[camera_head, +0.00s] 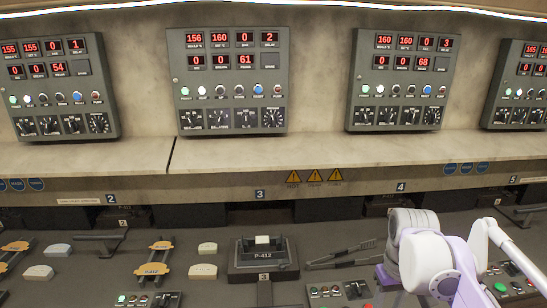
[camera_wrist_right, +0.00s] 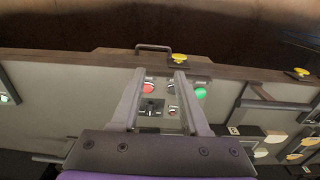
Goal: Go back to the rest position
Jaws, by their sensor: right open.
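My right arm (camera_head: 435,255), white and purple, stands at the lower right of the head view; its gripper cannot be made out there. In the right wrist view my right gripper (camera_wrist_right: 160,76) has its two grey fingers apart, with nothing held between them. Behind the fingers is a small control panel with a red button (camera_wrist_right: 149,88) and a green button (camera_wrist_right: 200,93). My left gripper shows in neither view.
A dark P-412 fixture (camera_head: 263,268) holds a pale block (camera_head: 262,240). Dark tongs (camera_head: 340,257) lie right of it. Pale pads (camera_head: 203,271) and a yellow-ended carrier (camera_head: 154,262) lie to the left. Control boxes (camera_head: 228,80) line the back wall. A ledge (camera_head: 350,150) runs below them.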

